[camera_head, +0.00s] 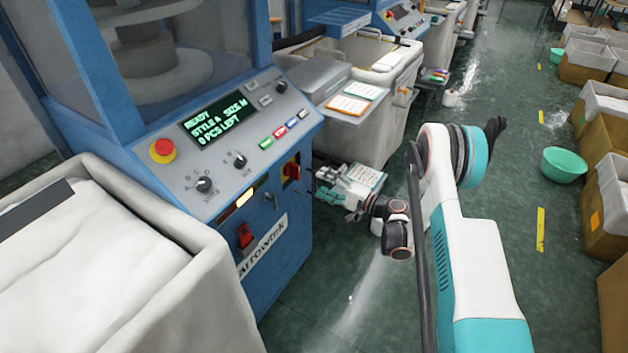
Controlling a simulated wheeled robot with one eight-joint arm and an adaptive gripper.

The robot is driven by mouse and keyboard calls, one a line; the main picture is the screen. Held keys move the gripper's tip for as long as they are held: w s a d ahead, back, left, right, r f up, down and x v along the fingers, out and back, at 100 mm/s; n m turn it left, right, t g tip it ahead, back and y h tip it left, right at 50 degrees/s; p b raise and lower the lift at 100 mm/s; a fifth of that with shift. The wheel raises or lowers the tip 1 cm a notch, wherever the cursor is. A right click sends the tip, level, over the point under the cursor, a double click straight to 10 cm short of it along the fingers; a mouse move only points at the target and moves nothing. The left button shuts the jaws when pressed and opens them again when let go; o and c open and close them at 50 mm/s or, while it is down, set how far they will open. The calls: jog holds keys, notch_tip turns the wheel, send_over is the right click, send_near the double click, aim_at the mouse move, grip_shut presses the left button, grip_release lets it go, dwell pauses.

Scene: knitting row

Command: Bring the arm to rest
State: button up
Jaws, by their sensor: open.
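My gripper (337,193) is at the end of my arm, low in the middle of the head camera view, beside the right side of the blue knitting machine (160,214). It is open, and I see nothing between its fingers. My arm (462,243) is bent, reaching from the lower right up to a raised joint and back down to the left. The gripper is close to the machine's front panel; I cannot tell the exact gap.
A white-lined bin (215,290) stands at the lower left. A green tub (563,164) and brown boxes (606,140) line the right. Green floor between is clear.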

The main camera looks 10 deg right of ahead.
jog(key=shift+s+d, duration=0.25)
jog(key=shift+d, duration=0.05)
notch_tip(320, 180, up, 14)
jog(key=a+n+g+h, duration=0.2)
jog(key=h, duration=0.1)
jog(key=s+r+n+g+h, duration=0.1)
jog(key=s+r+n+h, duration=0.15)
jog(key=s+r, duration=0.65)
jog(key=s+d+r+n+h, duration=0.1)
jog(key=s+d+h, duration=0.1)
jog(key=s, duration=0.8)
jog(key=s+d+r+n+h, duration=0.1)
jog(key=s+d+r+h, duration=0.1)
jog(key=s, duration=0.8)
jog(key=s+d+r+n+h, duration=0.1)
jog(key=s+d+h, duration=0.3)
jog(key=s, duration=0.6)
jog(key=shift+s+d+r+g+h, duration=0.2)
jog(key=shift+s+r+g+h, duration=0.15)
jog(key=shift+r+g, duration=0.05)
